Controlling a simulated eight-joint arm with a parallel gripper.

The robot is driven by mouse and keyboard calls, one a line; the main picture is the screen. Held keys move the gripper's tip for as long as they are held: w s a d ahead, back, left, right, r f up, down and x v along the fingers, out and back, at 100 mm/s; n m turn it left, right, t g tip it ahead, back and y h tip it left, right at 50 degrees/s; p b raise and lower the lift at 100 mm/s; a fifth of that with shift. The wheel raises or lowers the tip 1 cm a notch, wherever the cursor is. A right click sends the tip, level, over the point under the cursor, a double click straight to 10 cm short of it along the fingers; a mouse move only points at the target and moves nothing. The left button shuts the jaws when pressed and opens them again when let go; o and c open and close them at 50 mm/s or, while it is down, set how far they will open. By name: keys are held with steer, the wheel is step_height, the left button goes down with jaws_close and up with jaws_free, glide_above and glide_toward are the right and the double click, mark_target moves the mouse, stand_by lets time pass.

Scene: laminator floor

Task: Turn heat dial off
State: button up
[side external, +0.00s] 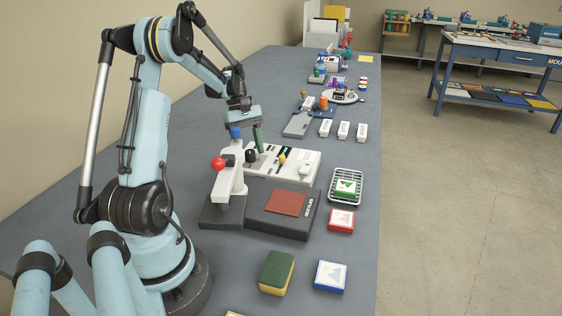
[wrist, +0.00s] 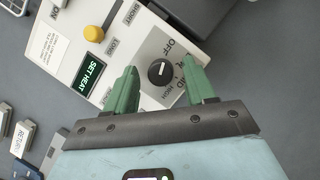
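The heat dial (wrist: 160,71) is a round black knob with a white mark, on the white control panel of the laminator (wrist: 75,45). OFF is printed above the dial; other setting labels lie below and right of it, partly hidden. I cannot tell surely which setting the mark points to. A dark display (wrist: 89,72) reads SET HEAT in green. In the side view the dial (side external: 250,156) shows below my gripper (side external: 247,138). In the wrist view my gripper (wrist: 162,88) is open, its green fingers apart either side of the dial's lower part. No contact shows.
A yellow knob (wrist: 93,33) stands on the same panel. A red-balled lever (side external: 218,164) stands close to the left of the dial. Several boxes, white blocks and a wire tray (side external: 361,197) lie along the bench's right side.

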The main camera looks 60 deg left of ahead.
steer(key=shift+r, duration=0.1)
steer(key=v, duration=1.2)
steer(key=w+d+r+m+t+y, duration=0.15)
steer(key=d+m, duration=0.25)
steer(key=d, duration=0.5)
steer(key=w+d+m+t+y, duration=0.1)
steer(key=w+d+m+y, duration=0.2)
steer(key=d, duration=0.5)
steer(key=s+d+f+m+t, duration=0.2)
steer(key=d+m, duration=0.3)
steer(key=d, duration=0.2)
steer(key=s+d+f+m+t, duration=0.2)
steer(key=d+m, duration=0.4)
steer(key=d, duration=0.2)
steer(key=shift+d, duration=0.25)
steer(key=shift+f+t, duration=0.1)
steer(key=shift+t, duration=0.15)
